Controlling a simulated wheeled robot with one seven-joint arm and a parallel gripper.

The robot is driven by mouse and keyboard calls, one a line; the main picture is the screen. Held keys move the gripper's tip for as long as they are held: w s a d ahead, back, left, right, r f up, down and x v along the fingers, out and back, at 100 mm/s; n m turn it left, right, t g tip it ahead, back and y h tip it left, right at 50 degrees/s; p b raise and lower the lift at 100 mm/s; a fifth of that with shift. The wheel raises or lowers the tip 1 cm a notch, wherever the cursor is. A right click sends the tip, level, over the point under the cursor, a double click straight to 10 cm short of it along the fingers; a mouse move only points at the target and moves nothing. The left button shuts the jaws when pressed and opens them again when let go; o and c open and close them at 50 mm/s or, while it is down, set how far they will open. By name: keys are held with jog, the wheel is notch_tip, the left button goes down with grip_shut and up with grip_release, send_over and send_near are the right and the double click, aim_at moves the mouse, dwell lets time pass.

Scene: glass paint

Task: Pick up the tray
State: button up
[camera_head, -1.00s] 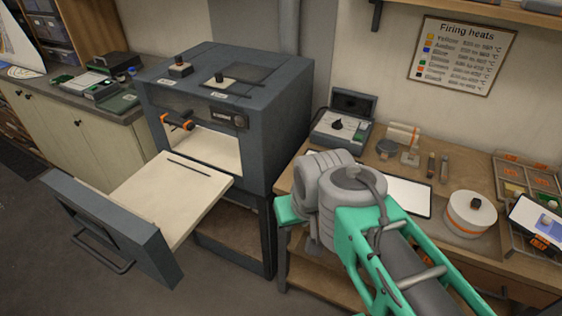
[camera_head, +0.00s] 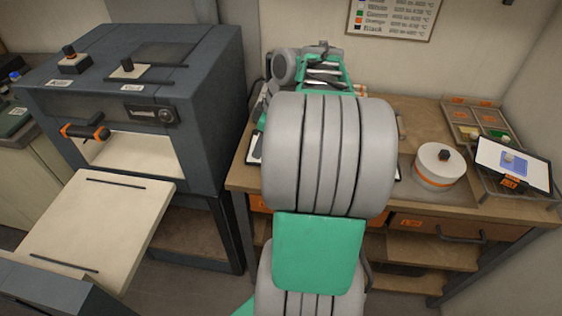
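No single thing is clearly marked as the tray. A compartmented tray (camera_head: 451,112) with orange labels and coloured pieces lies at the bench's right back. A dark-rimmed white panel (camera_head: 256,149) lies flat on the bench, mostly hidden behind my arm, with only slivers at its edges showing. A dark-framed board with a blue picture (camera_head: 528,168) leans over a rack at the bench's right end. My arm fills the middle of the view and reaches over the bench. My gripper cannot be made out behind its links.
The kiln (camera_head: 215,120) stands left of the bench, its door lowered as a shelf (camera_head: 95,225) jutting forward. A round white pot with an orange band (camera_head: 440,167) stands on the bench (camera_head: 405,192). A firing heats chart (camera_head: 392,16) hangs on the wall.

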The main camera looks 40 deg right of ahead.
jog(key=shift+n+y, duration=0.4)
jog(key=shift+n, duration=0.5)
jog(key=s+d+f, duration=0.1)
jog(key=d, duration=0.1)
jog(key=s+d+f, duration=0.1)
jog(key=d, duration=0.2)
jog(key=s+d+f, duration=0.1)
jog(key=d, duration=0.1)
jog(key=shift+s+d+f+b, duration=0.3)
jog(key=shift+s+f+b, duration=0.05)
jog(key=shift+f+b, duration=0.05)
jog(key=x, duration=0.7)
jog(key=shift+w+p, duration=0.1)
jog(key=shift+p, duration=0.2)
jog(key=shift+c, duration=0.5)
grip_shut()
jog(key=shift+t, duration=0.3)
